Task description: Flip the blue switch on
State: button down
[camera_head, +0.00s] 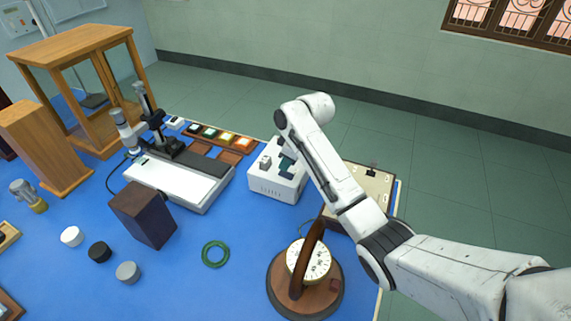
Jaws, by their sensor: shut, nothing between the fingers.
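A white boxy instrument (270,187) stands on the blue bench top, with slots low on its front. Dark teal-blue parts (287,165) and a small grey block (265,162) show on its top. The teal-blue parts are too small to tell which is the blue switch, or its position. My white arm reaches in from the lower right and bends over the right side of this instrument. My gripper's fingers cannot be made out; the arm's own links seem to hide them. Contact with the instrument cannot be seen.
A dial instrument on a round wooden base (308,266) stands near my arm. A green ring (215,254), a dark block (143,215) and a white bench instrument (180,183) lie to the left. A pale board (370,181) is behind my arm. Blue bench is clear around the ring.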

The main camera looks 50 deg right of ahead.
jog(key=shift+w+f, duration=0.1)
jog(key=shift+f, duration=0.65)
jog(key=shift+a+f, duration=0.1)
jog(key=shift+f, duration=0.1)
jog(key=shift+s+d+p, duration=0.25)
jog(key=shift+s+p, duration=0.5)
jog(key=shift+s, duration=0.05)
